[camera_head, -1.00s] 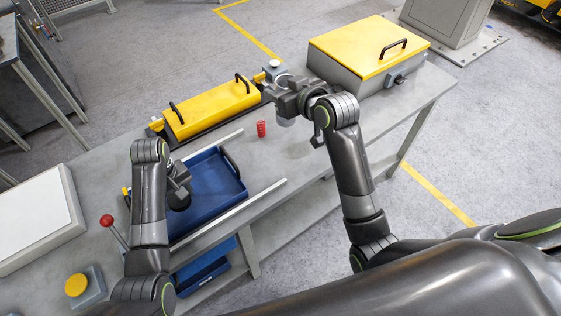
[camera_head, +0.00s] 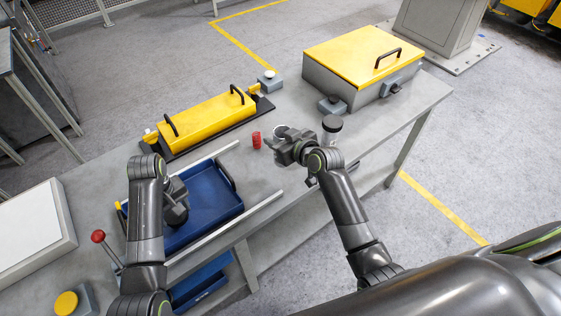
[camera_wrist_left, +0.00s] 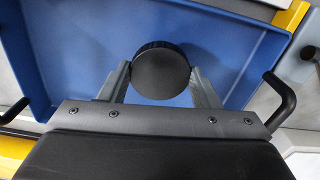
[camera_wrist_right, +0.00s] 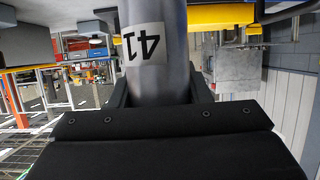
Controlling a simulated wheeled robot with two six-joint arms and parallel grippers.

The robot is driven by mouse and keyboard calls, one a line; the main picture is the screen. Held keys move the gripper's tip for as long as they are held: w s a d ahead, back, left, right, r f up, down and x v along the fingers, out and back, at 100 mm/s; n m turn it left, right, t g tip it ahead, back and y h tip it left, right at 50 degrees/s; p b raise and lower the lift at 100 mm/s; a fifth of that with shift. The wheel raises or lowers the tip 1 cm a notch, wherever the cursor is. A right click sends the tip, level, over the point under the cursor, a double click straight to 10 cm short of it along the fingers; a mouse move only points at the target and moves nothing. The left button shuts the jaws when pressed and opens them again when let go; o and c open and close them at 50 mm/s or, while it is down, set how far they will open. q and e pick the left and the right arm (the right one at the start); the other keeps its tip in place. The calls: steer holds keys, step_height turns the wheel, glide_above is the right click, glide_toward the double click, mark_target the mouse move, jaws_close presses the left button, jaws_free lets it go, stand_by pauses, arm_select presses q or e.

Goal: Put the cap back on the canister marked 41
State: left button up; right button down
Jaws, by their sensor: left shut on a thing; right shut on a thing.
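The grey canister marked 41 (camera_wrist_right: 152,45) is in my right gripper (camera_wrist_right: 160,88). Its label reads upside down in the right wrist view. In the head view a pale part of the canister (camera_head: 281,131) shows at the right gripper (camera_head: 283,142), above the table right of the tray; the rest is hidden. A round black cap (camera_wrist_left: 162,72) is between the fingers of my left gripper (camera_wrist_left: 162,85), over the blue tray. In the head view the left gripper (camera_head: 176,207) hangs over the tray's left half. Cap and canister are well apart.
A dark-topped canister (camera_head: 331,128) stands right of my right gripper. A small red object (camera_head: 256,140) is on the table (camera_head: 215,147). The blue tray (camera_head: 222,212) lies between pale rails. Behind are a yellow handled cover (camera_head: 205,115) and a yellow-lidded box (camera_head: 355,55).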

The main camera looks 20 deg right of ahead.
steer(key=shift+f, duration=1.5)
steer(key=shift+f, duration=1.9)
steer(key=shift+f+b, duration=0.2)
steer(key=shift+b, duration=0.15)
steer(key=c, duration=0.8)
jaws_free()
steer(key=shift+o, duration=0.2)
steer(key=shift+r, duration=0.1)
